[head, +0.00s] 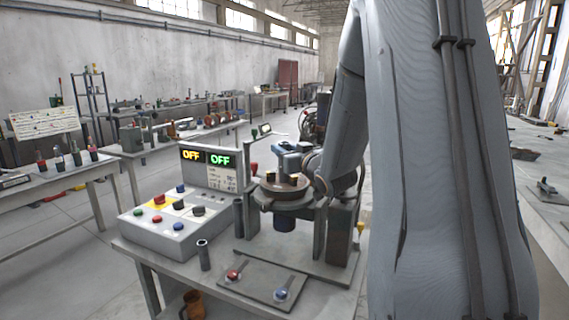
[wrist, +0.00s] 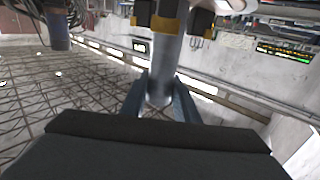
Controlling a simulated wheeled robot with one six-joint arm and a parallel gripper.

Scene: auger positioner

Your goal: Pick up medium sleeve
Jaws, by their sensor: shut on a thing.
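In the wrist view a smooth grey cylinder, the sleeve (wrist: 166,62), stands between the two blue fingers of my gripper (wrist: 160,97), which are shut on it. Its far end reaches dark, yellow-marked jaw blocks (wrist: 168,22); I cannot tell whether they grip it. In the head view my gripper (head: 290,150) is just above the round positioner disc (head: 268,194), and the held sleeve is mostly hidden. Two other dark sleeves stand upright on the table: a taller one (head: 239,217) beside the control box and a shorter one (head: 203,256) in front of it.
The control box (head: 165,238) with several coloured buttons stands left of the positioner. A display (head: 208,158) behind it reads OFF twice. A plate with a red and a blue knob (head: 281,293) lies in front. My arm hides the right side of the table.

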